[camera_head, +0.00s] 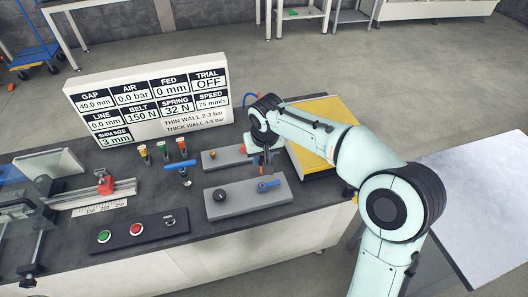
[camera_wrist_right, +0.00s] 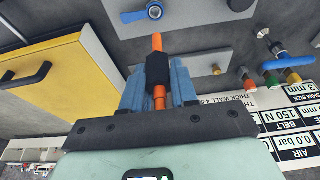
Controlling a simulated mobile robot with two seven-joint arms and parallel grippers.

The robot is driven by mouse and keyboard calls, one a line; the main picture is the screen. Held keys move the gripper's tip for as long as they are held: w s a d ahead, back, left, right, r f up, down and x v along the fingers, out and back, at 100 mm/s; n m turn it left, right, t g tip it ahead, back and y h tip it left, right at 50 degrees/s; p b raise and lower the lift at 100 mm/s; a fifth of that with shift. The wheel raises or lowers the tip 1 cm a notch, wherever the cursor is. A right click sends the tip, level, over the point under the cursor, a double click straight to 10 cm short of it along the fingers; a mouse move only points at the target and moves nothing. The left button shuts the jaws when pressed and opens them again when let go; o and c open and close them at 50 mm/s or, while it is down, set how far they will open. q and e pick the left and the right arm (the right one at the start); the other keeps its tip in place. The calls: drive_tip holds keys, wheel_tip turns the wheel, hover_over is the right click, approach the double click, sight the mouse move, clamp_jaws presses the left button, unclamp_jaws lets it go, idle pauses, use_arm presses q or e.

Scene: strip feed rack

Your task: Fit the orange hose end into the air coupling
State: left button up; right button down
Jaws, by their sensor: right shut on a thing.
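My right gripper (camera_head: 263,160) is over the bench, behind the front grey plate with the blue lever. In the right wrist view its blue fingers (camera_wrist_right: 158,88) are shut on the black collar (camera_wrist_right: 152,70) of the orange hose end (camera_wrist_right: 157,42). The orange tip sticks out beyond the fingers, over the grey plates. The rear grey plate (camera_head: 219,160) carries a small brass fitting (camera_head: 212,154); it also shows in the wrist view (camera_wrist_right: 217,71). I cannot tell for sure which fitting is the air coupling. No contact between tip and fitting is visible. My left gripper is out of view.
The front grey plate (camera_head: 245,202) bears a black knob (camera_head: 220,195) and a blue lever (camera_head: 268,185). A yellow panel (camera_head: 318,125) is right of the plates. A display board (camera_head: 150,98) stands behind. Several coloured fittings (camera_head: 163,148) and a blue-handled valve (camera_head: 177,169) are left.

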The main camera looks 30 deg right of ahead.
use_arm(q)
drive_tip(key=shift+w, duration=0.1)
use_arm(e)
drive_tip(key=shift+w, duration=0.1)
